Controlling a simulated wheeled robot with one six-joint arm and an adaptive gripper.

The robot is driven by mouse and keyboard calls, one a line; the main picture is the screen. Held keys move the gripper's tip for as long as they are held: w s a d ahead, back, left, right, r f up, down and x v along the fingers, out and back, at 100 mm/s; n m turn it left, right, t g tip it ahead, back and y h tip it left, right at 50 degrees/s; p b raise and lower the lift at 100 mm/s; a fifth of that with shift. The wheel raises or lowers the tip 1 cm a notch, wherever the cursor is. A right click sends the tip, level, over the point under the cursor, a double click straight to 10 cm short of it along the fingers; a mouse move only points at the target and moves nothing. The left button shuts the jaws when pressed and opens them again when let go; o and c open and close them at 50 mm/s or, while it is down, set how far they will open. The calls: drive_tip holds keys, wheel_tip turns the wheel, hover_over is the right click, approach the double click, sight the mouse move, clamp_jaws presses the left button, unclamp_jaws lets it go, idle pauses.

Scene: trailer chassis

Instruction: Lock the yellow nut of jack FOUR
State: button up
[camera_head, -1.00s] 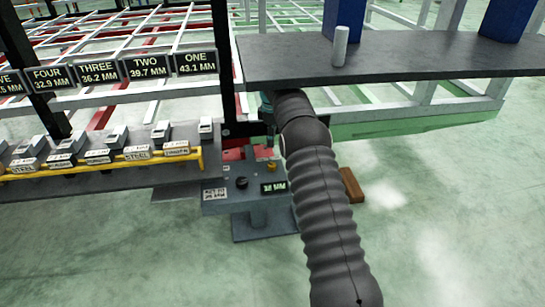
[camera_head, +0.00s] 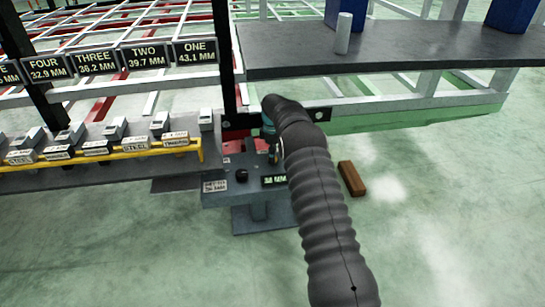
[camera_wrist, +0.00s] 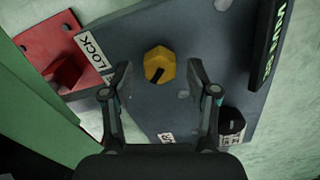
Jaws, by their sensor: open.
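A white LOCK label (camera_wrist: 90,50) is on the plate's left part. My gripper (camera_wrist: 160,80) is open, with one finger on each side just below the nut in the picture; the nut appears between or just beyond the fingertips. Contact cannot be told. In the head view my arm hides the nut and fingers; the grey jack stand (camera_head: 262,212) shows beside it. The sign FOUR 32.9 MM (camera_head: 46,68) hangs at upper left.
In the head view, a dark shelf (camera_head: 400,45) spans the upper right, a yellow rail (camera_head: 110,153) lies left, and a brown block (camera_head: 352,178) rests on open floor.

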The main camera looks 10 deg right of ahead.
drive_tip(key=shift+f, duration=0.45)
clamp_jaws()
